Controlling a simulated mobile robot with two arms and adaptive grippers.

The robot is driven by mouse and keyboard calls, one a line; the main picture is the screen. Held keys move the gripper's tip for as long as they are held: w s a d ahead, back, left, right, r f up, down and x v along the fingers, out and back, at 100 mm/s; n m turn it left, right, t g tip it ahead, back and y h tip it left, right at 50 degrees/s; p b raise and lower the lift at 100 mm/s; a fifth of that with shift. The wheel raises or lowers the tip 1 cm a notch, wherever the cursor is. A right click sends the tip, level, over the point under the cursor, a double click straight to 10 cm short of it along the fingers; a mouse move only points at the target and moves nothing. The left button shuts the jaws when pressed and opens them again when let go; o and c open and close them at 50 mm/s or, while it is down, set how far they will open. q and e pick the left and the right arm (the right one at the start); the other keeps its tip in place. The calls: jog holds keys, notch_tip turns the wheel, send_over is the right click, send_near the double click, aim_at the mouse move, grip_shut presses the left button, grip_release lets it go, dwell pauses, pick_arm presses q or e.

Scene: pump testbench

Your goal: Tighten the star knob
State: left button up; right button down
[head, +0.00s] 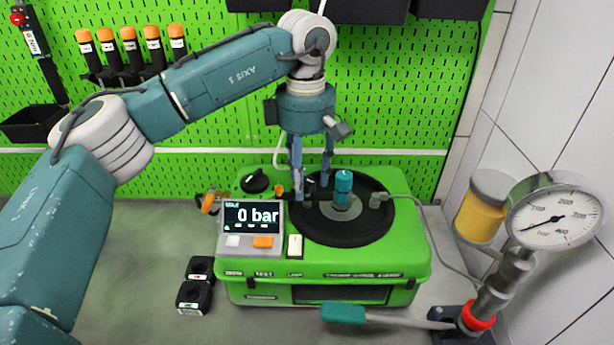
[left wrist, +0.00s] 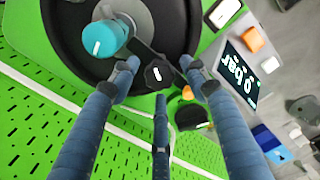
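The star knob (left wrist: 158,74) is small, black and lobed. In the left wrist view it sits on a dark arm beside a teal cylindrical knob (left wrist: 105,39). In the head view the star knob is hard to make out behind my fingers against the black round plate (head: 356,228). The teal knob (head: 343,182) stands just right of my fingers. My left gripper (head: 312,190) points down over the plate; its three blue fingers stand spread around the star knob in the left wrist view (left wrist: 158,78), with visible gaps to it. My right gripper is not in view.
The green pump case (head: 320,265) carries a display (head: 251,214) reading 0 bar and a black rotary knob (head: 255,181). A pressure gauge (head: 555,217) and a teal-handled lever (head: 344,313) are at right. A green pegboard (head: 400,100) stands behind.

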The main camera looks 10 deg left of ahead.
aim_at(306, 180)
pick_arm(q)
notch_tip(306, 180, up, 12)
dwell(0.7)
jog(key=shift+f, duration=0.15)
